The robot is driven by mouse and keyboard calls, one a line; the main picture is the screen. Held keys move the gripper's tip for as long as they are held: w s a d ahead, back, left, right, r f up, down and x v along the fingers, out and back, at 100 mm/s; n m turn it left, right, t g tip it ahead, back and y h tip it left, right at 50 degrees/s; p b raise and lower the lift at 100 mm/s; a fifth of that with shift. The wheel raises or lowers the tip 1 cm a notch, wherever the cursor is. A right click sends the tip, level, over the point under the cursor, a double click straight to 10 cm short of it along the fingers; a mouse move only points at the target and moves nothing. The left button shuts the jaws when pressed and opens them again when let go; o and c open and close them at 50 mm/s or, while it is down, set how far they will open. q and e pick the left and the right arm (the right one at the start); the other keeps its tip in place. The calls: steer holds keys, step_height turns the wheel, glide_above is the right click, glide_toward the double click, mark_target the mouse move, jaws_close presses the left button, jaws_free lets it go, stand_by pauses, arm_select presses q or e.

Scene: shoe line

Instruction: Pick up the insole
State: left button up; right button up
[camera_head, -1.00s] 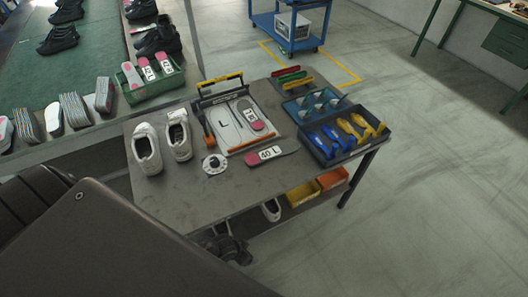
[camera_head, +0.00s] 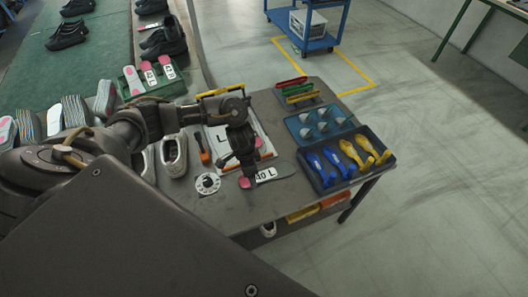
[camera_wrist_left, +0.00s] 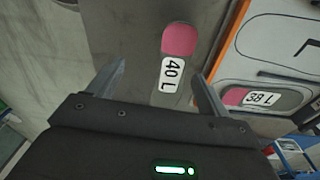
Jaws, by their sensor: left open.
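A grey insole with a pink end and a white label "40 L" (camera_head: 283,170) lies flat on the bare table top, in front of the white board. In the wrist view this insole (camera_wrist_left: 179,41) lies lengthwise below and between my fingers. My left gripper (camera_head: 245,177) hangs over its pink end and hides part of it. In the wrist view my left gripper (camera_wrist_left: 157,75) is open, its two fingers apart on either side of the insole, with nothing held. My right gripper is not in view.
A second insole (camera_wrist_left: 262,97), labelled 38 L, lies on the white board beside the first. A dial disc (camera_head: 207,183) and white shoes (camera_head: 174,157) are to the left. A dark tray of blue and yellow tools (camera_head: 312,177) stands close on the right.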

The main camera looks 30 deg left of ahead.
arm_select(q)
steer(key=w+a+r, duration=0.1)
steer(key=a, duration=0.2)
steer(key=b, duration=0.1)
glide_above(244, 181)
steer(key=shift+n+y, duration=0.3)
steer(key=shift+y, duration=0.1)
step_height(244, 181, down, 4)
steer(key=shift+w+a+f, duration=0.1)
steer(key=shift+a+f, duration=0.05)
steer(key=shift+f, duration=2.9)
steer(key=shift+d, duration=0.2)
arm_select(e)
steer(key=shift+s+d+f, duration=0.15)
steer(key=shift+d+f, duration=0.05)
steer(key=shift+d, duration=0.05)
arm_select(q)
steer(key=shift+c, duration=0.3)
steer(key=c, duration=1)
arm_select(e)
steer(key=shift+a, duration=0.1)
